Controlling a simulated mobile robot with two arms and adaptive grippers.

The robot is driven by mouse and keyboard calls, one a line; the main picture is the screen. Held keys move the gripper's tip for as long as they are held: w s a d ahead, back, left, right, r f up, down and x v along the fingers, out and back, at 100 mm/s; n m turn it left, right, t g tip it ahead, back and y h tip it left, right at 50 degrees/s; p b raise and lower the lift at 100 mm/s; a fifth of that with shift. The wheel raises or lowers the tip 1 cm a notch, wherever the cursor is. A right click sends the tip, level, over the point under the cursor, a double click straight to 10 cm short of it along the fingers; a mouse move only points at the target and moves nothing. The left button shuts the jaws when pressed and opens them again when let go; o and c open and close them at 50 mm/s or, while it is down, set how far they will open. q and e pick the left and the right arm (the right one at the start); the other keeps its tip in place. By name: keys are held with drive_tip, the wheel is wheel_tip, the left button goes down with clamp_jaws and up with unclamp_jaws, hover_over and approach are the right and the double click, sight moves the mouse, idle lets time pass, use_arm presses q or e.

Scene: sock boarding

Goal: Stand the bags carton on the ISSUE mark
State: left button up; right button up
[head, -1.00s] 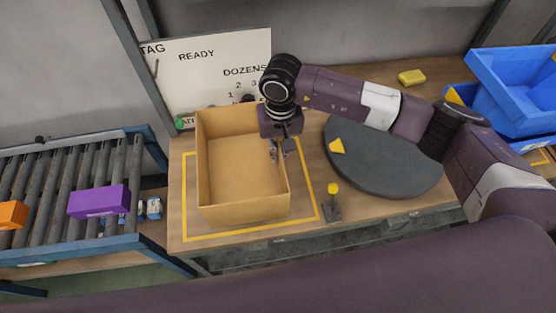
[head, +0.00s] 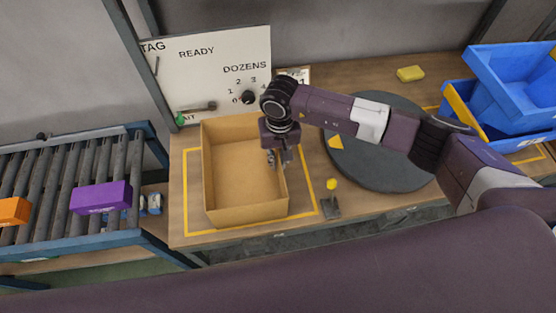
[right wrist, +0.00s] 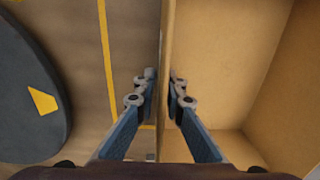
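The bags carton is an open, empty-looking cardboard box (head: 240,207) standing upright inside a yellow outlined square (head: 187,190) on the wooden table. No ISSUE lettering can be read there. My right gripper (head: 280,160) points down over the carton's right wall. The carton's base seems at table level, though contact is hard to see. My left gripper is not in view.
A dark round turntable (head: 385,165) and a small post with a yellow knob (head: 331,184) stand right of the carton. A sign board (head: 215,65) with a dial is behind. A roller conveyor (head: 60,180) with purple (head: 100,198) and orange boxes is left. Blue bins (head: 510,85) are far right.

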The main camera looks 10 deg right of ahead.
drive_tip(key=shift+o, duration=1.1)
drive_tip(key=shift+r, duration=0.2)
drive_tip(key=shift+w+r, duration=0.1)
drive_tip(key=shift+r, duration=0.2)
wheel_tip(320, 180, up, 11)
drive_tip(key=b, duration=0.3)
drive_tip(key=shift+d+r, duration=0.15)
drive_tip(key=shift+r, duration=0.05)
drive_tip(key=shift+f, duration=0.1)
